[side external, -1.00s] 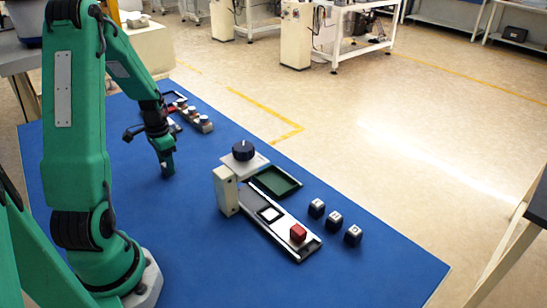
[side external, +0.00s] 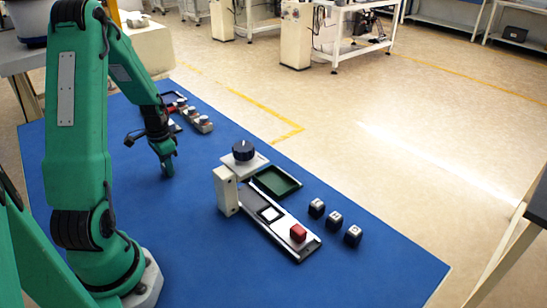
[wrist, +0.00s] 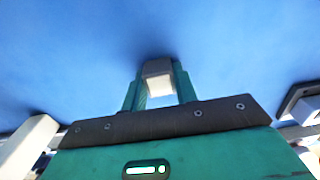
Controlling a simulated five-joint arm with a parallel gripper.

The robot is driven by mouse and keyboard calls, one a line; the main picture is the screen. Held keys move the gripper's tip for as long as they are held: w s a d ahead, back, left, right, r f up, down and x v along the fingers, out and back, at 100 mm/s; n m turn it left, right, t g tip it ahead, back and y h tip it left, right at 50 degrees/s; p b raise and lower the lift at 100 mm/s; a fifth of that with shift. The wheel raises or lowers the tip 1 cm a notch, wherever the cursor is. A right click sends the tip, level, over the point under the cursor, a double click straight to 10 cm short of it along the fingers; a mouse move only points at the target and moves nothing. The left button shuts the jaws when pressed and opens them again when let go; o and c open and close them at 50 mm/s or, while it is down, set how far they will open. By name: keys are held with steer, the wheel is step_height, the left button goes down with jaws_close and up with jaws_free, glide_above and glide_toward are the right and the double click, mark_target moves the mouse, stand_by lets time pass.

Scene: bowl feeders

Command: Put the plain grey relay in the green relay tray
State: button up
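My gripper (wrist: 158,82) has its two green fingers on either side of a plain grey block with a pale face, the grey relay (wrist: 158,68), and appears shut on it. In the side view my gripper (side external: 166,164) is low over the blue table, left of the fixture, and the relay is hardly visible between the fingers. The green relay tray (side external: 277,183) lies empty behind the fixture, to the right of my gripper.
A fixture with a black knob (side external: 243,150) and pale post (side external: 226,191) stands between my gripper and the tray. A red block (side external: 298,233) sits on its long plate (side external: 283,233). Several dark, light-topped blocks (side external: 334,219) stand right. More parts (side external: 192,113) lie at the back.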

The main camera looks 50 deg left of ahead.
steer(key=shift+r, duration=0.1)
steer(key=shift+c, duration=0.5)
steer(key=shift+r, duration=0.75)
steer(key=r, duration=0.1)
steer(key=d+r, duration=0.1)
steer(key=r, duration=0.1)
steer(key=shift+w, duration=0.2)
steer(key=w+d+r, duration=0.3)
steer(key=d+r, duration=0.3)
steer(key=d, duration=0.4)
steer(key=shift+w+r, duration=0.2)
steer(key=w+d+r+m, duration=0.2)
steer(key=w+d+r, duration=0.5)
steer(key=w+r, duration=0.5)
steer(key=w+d+r+m, duration=0.1)
steer(key=w+d+r, duration=0.4)
steer(key=d+r, duration=0.4)
steer(key=d, duration=0.3)
steer(key=shift+w+r, duration=0.25)
steer(key=shift+r, duration=0.15)
